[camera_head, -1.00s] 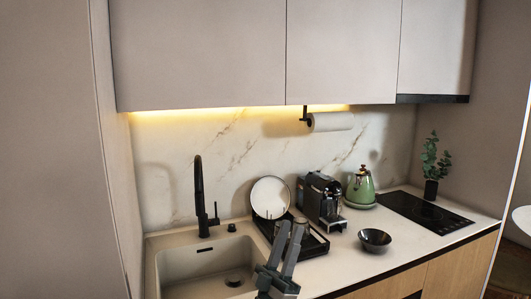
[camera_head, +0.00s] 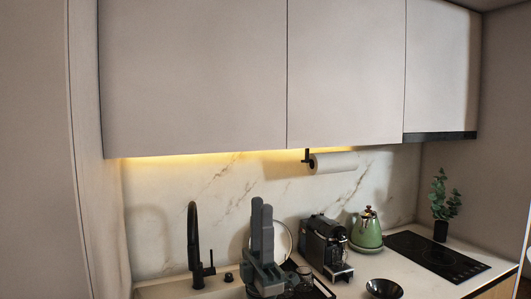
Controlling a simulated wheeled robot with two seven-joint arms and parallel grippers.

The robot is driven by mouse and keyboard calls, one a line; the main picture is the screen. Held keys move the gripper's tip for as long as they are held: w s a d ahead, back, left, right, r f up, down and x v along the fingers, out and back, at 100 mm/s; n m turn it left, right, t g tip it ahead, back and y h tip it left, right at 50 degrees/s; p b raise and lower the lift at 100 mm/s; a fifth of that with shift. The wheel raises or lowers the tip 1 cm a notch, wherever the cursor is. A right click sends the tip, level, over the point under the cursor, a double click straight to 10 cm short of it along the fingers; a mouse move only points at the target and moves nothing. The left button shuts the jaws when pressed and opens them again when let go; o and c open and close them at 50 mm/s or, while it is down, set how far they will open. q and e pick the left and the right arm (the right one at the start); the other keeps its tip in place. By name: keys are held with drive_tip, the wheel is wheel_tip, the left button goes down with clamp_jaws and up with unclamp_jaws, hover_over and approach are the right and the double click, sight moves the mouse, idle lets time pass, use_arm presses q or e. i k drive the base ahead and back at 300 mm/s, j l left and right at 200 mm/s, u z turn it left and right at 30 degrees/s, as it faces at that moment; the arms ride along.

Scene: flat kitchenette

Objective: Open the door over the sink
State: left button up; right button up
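The cabinet door over the sink (camera_head: 195,75) is a flat, pale, handleless panel at the upper left. It is closed, flush with the door to its right. The sink (camera_head: 165,291) shows only as a strip at the bottom edge, with a black faucet (camera_head: 194,245) behind it. My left gripper (camera_head: 262,202) points upward in front of the dish rack, below the door's lower edge and apart from it. Its two fingers appear side by side, so I cannot tell how far apart they are. Nothing shows between them. My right gripper is not in view.
A round plate (camera_head: 285,238) and dark rack (camera_head: 318,290) stand behind my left gripper. A paper towel roll (camera_head: 333,162) hangs under the middle cabinet door (camera_head: 345,70). A coffee machine (camera_head: 324,243), green kettle (camera_head: 366,230) and black bowl (camera_head: 384,288) stand to the right.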

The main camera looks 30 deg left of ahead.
sight(177, 77)
drive_tip(key=i+j, duration=0.4)
drive_tip(key=i, duration=0.15)
drive_tip(key=i+j, duration=0.4)
drive_tip(key=i, duration=0.15)
